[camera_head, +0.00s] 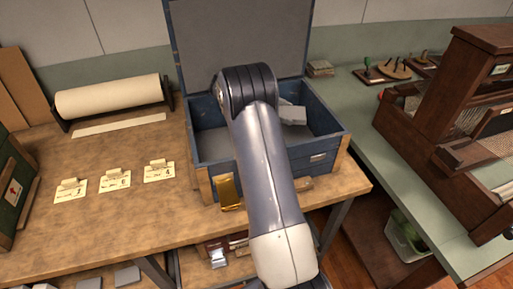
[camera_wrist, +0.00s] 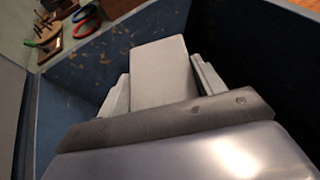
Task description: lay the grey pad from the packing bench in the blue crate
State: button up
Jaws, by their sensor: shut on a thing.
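The blue crate (camera_head: 328,143) stands on the packing bench (camera_head: 110,215) with its lid raised at the back. Its blue wall (camera_wrist: 82,80) also shows in the wrist view. My gripper (camera_wrist: 162,76) is shut on the grey pad (camera_wrist: 160,62), with one finger on each side of it. In the head view the grey pad (camera_head: 293,115) shows beside my arm, within the crate's outline near its back right. My arm hides part of the crate and most of my gripper. I cannot tell whether the pad touches the crate floor.
A paper roll (camera_head: 108,98) and several labelled cards (camera_head: 114,181) lie left of the crate. A wooden loom (camera_head: 465,110) stands on the green table at the right. Grey blocks (camera_head: 127,277) lie below the bench. The raised lid (camera_head: 240,40) blocks the crate's back.

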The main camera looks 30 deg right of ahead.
jog(key=shift+w+f, duration=0.15)
jog(key=shift+f, duration=0.5)
notch_tip(320, 180, down, 10)
jog(key=shift+r, duration=0.2)
jog(key=shift+f, duration=0.15)
jog(key=o, duration=1)
jog(key=shift+c, duration=0.2)
jog(key=shift+r, duration=0.25)
jog(key=v, duration=0.7)
jog(key=shift+w+a, duration=0.2)
